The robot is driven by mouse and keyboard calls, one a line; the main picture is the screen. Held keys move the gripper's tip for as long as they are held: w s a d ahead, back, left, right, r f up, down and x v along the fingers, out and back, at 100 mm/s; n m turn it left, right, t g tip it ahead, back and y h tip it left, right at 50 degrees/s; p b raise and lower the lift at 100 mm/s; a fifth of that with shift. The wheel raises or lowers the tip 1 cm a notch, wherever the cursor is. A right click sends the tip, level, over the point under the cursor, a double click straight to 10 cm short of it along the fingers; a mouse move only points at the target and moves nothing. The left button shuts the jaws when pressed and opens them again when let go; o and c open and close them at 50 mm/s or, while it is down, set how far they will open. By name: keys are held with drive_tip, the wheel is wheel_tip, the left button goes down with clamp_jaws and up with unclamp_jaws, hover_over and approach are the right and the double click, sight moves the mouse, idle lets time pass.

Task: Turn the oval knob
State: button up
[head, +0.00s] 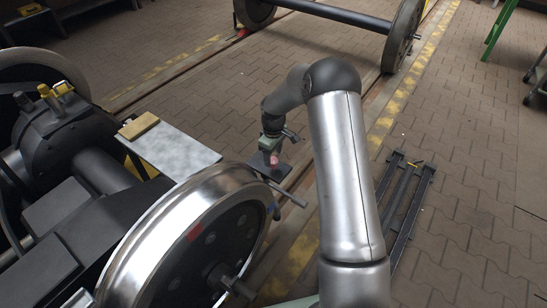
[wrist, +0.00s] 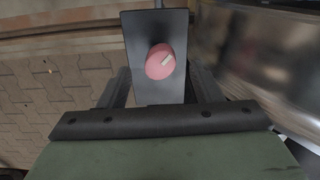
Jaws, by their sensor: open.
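The oval knob (wrist: 160,62) is pink-red with a pale bar mark on its face, set on a dark rectangular plate (wrist: 143,88). In the wrist view it sits at the upper middle, just beyond and between the fingers. The pale mark is tilted, pointing to the upper right. In the head view the knob (head: 274,160) is a small pink spot on the plate, right of the big wheel. My gripper (wrist: 158,85) is open, its two dark fingers on either side of the plate's lower part. It also shows in the head view (head: 272,150). I cannot tell whether the fingers touch anything.
A large steel wheel (head: 190,245) stands close left of the plate. A grey board (head: 170,150) with a wooden block (head: 139,126) lies behind it. A black frame (head: 405,200) lies on the paving at right. Another wheelset (head: 330,14) is at the back.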

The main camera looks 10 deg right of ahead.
wheel_tip(320, 180, up, 15)
drive_tip(key=p, duration=0.2)
drive_tip(key=shift+p, duration=0.3)
drive_tip(key=shift+f, duration=0.1)
wheel_tip(320, 180, up, 13)
drive_tip(key=m+p, duration=0.2)
drive_tip(key=p, duration=0.5)
hover_over(273, 160)
drive_tip(key=s, duration=0.8)
drive_tip(key=s+r+m+p, duration=0.2)
drive_tip(key=s+r+p, duration=0.2)
drive_tip(key=s, duration=0.5)
drive_tip(key=s+a+r+m+p, duration=0.1)
drive_tip(key=s+r+m+p, duration=0.1)
drive_tip(key=s+r+p, duration=0.3)
drive_tip(key=s+r+m+p, duration=0.2)
drive_tip(key=s+r+p, duration=0.2)
drive_tip(key=s+r, duration=0.5)
drive_tip(key=s, duration=0.6)
drive_tip(key=shift+a+r, duration=0.25)
